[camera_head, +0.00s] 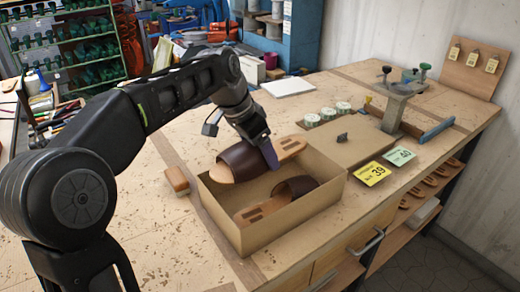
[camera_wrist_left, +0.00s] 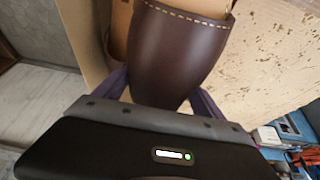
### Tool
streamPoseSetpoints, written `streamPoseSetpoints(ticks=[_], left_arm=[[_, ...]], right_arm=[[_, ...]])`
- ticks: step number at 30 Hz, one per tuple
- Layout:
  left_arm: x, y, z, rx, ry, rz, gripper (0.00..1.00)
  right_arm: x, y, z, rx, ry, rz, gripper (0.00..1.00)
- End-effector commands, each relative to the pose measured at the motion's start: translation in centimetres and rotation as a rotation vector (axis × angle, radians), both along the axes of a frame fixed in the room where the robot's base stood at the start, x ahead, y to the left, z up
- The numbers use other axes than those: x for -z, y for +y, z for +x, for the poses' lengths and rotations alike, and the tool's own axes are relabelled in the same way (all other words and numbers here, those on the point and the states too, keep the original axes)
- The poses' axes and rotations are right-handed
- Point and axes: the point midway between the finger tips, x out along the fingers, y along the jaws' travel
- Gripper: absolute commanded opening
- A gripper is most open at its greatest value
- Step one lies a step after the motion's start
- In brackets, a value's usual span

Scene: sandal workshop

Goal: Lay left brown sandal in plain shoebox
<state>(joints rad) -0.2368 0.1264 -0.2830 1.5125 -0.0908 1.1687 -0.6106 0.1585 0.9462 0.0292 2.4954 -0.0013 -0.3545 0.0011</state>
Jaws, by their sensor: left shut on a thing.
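The left brown sandal (camera_head: 240,163) has a dark brown strap and a tan sole. My left gripper (camera_head: 268,150) is shut on it and holds it over the back part of the plain shoebox (camera_head: 290,222). In the left wrist view the strap (camera_wrist_left: 178,55) sits between the two fingers (camera_wrist_left: 160,90). The shoebox is open, of plain cardboard, and stands on the workbench. Another brown sandal (camera_head: 294,188) lies inside it, toward the right. Whether the held sandal touches the box rim, I cannot tell. My right gripper is not in view.
The workbench (camera_head: 190,235) is clear left of the box, apart from a small wooden block (camera_head: 177,181). A yellow card (camera_head: 374,173) and a green card (camera_head: 399,156) lie to the right. A clamp (camera_head: 397,100) and several round tins (camera_head: 327,114) stand behind.

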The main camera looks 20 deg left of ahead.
Motion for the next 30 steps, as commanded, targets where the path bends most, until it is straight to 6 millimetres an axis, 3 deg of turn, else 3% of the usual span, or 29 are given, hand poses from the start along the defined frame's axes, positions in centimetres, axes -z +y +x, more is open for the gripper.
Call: streamPoseSetpoints(ticks=[8,9,15,24,30], left_arm=[[0.4,0.0,0.0,0.0,-0.002,0.0,0.2],[0.5,0.0,0.0,0.0,0.0,0.0,0.81],[0.5,0.0,0.0,0.0,0.0,0.0,0.98],[0.4,0.0,0.0,0.0,0.0,0.0,1.0],[-1.3,0.0,0.0,0.0,0.0,0.0,1.0]], right_arm=[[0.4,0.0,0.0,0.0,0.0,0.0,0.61],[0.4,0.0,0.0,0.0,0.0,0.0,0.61],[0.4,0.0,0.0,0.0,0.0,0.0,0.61],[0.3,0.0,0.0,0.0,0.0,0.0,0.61],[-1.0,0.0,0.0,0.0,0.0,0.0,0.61]])
